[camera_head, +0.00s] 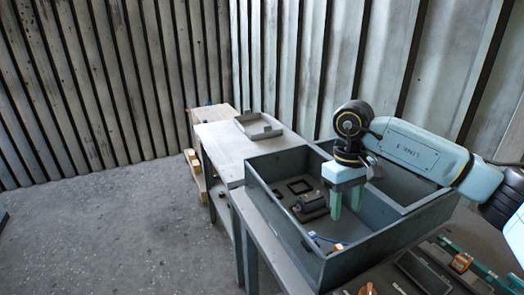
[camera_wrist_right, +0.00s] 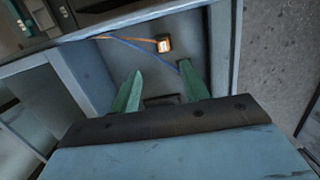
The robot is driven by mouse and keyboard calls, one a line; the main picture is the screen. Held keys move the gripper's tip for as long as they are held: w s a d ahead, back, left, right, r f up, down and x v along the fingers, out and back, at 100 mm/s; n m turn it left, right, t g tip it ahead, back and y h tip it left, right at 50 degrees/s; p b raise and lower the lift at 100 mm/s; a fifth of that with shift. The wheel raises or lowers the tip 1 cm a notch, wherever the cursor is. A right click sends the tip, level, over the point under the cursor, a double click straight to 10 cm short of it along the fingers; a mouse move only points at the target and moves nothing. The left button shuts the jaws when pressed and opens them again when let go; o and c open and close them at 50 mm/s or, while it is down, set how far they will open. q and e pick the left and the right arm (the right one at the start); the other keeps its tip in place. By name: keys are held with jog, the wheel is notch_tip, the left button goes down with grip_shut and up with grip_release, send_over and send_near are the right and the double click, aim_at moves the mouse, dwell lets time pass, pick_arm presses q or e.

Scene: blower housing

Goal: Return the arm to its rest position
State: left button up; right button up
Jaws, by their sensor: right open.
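My right gripper (camera_head: 346,207) reaches down into the large grey bin (camera_head: 283,228) on the table, its two green fingers spread apart with nothing visible between them. In the right wrist view the fingers (camera_wrist_right: 160,90) are apart above the bin floor. My right arm comes in from the right, bent at the wrist above the bin. A dark block-shaped part (camera_head: 309,207) lies in the bin to the left of the fingers. My left arm is not seen.
A black square frame (camera_head: 299,186) lies in the bin. A grey tray (camera_head: 259,126) sits on the far table (camera_head: 222,143). Parts lie at the lower right.

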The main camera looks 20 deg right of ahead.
jog(key=b, duration=0.4)
send_over(341, 246)
jog(key=f, duration=0.6)
jog(key=shift+w+f, duration=0.35)
jog(key=f+b, duration=0.1)
jog(key=f, duration=0.2)
jog(key=f+b, duration=0.1)
jog(key=f, duration=0.1)
jog(key=shift+s+f+b, duration=0.3)
jog(key=shift+s+b, duration=0.05)
jog(key=shift+s, duration=0.05)
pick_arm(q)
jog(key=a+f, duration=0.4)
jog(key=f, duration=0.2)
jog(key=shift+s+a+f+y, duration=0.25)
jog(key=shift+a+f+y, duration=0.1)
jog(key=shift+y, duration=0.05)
pick_arm(e)
jog(key=shift+f, duration=0.3)
